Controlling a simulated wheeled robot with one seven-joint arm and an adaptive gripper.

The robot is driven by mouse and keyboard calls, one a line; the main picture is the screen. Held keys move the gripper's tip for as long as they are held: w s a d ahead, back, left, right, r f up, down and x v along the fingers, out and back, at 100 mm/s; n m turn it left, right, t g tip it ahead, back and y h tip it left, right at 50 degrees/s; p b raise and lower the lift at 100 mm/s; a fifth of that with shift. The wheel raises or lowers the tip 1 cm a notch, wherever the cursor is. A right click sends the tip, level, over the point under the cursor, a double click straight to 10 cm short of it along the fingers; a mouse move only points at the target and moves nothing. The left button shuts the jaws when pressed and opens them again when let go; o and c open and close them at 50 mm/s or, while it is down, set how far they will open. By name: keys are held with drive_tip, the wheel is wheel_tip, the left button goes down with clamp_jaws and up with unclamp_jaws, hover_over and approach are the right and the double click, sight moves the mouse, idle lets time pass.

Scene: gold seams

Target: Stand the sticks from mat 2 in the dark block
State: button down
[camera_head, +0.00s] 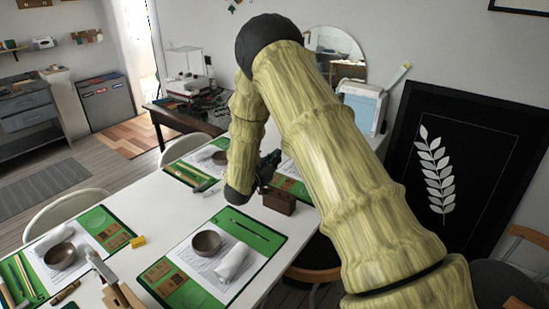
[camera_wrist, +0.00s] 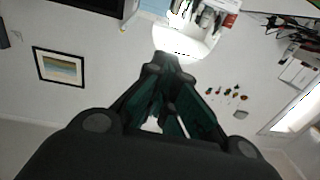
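My gripper (camera_head: 268,166) hangs in the air just above and left of the dark block (camera_head: 279,203), apart from it. In the wrist view its dark fingers (camera_wrist: 168,72) come together at the tips, with no stick visible between them. The dark block is a small brown box on the white table. A thin dark stick (camera_head: 250,222) lies on the green middle mat (camera_head: 268,240). Sticks (camera_head: 20,280) also lie on the left mat (camera_head: 40,291), and another pair (camera_head: 180,173) on the far mat. I cannot read any mat number.
Bowls (camera_head: 206,243), rolled napkins (camera_head: 232,262) and paper sheets lie on the mats. A wooden stand (camera_head: 122,297) is at the front edge. Chairs (camera_head: 66,211) surround the table. My arm hides the table's right part.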

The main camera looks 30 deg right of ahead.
drive_tip(key=shift+s+f+b, duration=0.15)
drive_tip(key=shift+f+b, duration=2.5)
drive_tip(key=shift+f, duration=2.15)
